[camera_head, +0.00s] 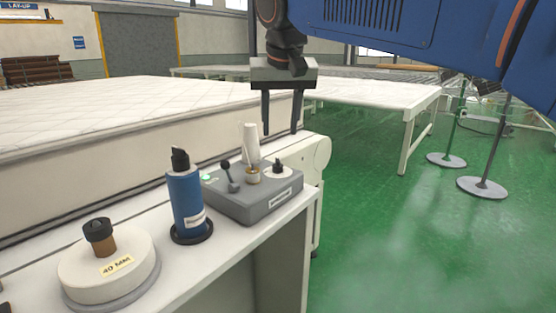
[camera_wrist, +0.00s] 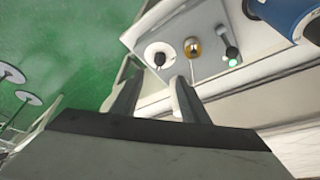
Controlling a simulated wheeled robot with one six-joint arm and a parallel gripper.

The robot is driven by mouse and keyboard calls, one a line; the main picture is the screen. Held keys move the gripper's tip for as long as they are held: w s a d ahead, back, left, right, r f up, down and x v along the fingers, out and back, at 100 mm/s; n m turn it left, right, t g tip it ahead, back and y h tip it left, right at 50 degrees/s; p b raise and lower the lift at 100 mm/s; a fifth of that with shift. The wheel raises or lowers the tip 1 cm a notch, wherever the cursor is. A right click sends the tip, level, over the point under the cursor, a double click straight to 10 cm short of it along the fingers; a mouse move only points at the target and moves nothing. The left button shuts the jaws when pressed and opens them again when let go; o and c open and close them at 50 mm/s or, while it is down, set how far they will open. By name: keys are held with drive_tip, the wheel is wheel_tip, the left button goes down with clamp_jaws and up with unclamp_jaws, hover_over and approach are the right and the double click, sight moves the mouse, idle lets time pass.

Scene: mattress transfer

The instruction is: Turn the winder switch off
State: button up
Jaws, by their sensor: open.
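A grey control box (camera_head: 262,203) sits on the white bench and shows in the wrist view (camera_wrist: 207,68). It carries a black lever (camera_head: 230,177) beside a lit green lamp (camera_head: 208,177), a brass piece (camera_head: 253,177) with a pale cone above it, and a black knob on a white round plate (camera_head: 278,170). I cannot tell for certain which control is the winder switch. My gripper (camera_head: 281,132) is open and empty, pointing down above the box's right end. In the wrist view its fingertips (camera_wrist: 158,80) lie near the knob's plate (camera_wrist: 158,57), apparently apart from it.
A blue cylinder with a black top (camera_head: 186,195) and a white round drum marked 40 MM (camera_head: 112,263) stand left of the box. A quilted mattress (camera_head: 130,105) lies behind the bench. Green floor (camera_head: 400,240) is clear at right, with stands (camera_head: 482,187) farther back.

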sight(278, 160)
drive_tip(key=x, duration=1.2)
drive_tip(key=c, duration=1)
